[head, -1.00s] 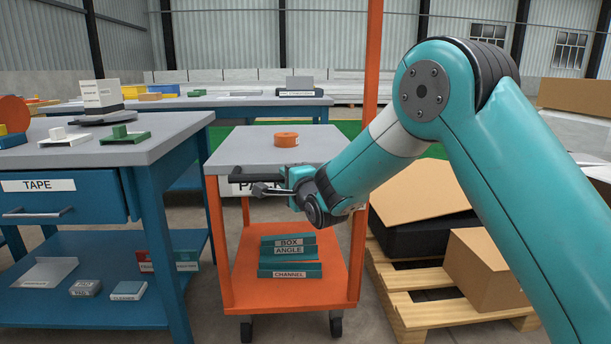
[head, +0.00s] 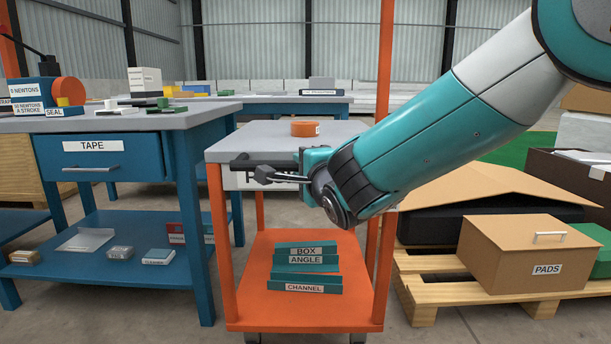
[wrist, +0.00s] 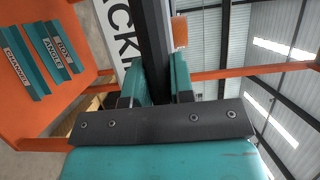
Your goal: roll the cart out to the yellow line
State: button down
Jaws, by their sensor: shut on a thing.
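The cart has an orange frame, a grey top (head: 240,143) and an orange lower shelf (head: 260,308). It stands in the middle of the head view. Its black handle (head: 242,163) runs along the near edge of the top. My gripper (head: 272,173) is at this handle and shut on it. In the wrist view the dark handle bar (wrist: 152,40) passes between the fingers of my gripper (wrist: 158,88). An orange roll lies on the cart top (head: 305,128). No yellow line shows in either view.
A blue bench with a TAPE drawer (head: 92,146) stands close to the cart's left. A wooden pallet (head: 420,292) with cardboard boxes, one marked PADS (head: 530,258), stands close on its right. Another bench (head: 290,100) is behind. Little bare floor shows in front.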

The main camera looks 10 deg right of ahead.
jog(key=shift+s+a, duration=0.2)
jog(key=shift+s, duration=0.5)
jog(key=c, duration=1)
grip_release()
jog(key=b+v, duration=0.4)
jog(key=v, duration=1.3)
jog(key=shift+s+d, duration=0.15)
jog(key=shift+d, duration=0.05)
jog(key=shift+a+r, duration=0.1)
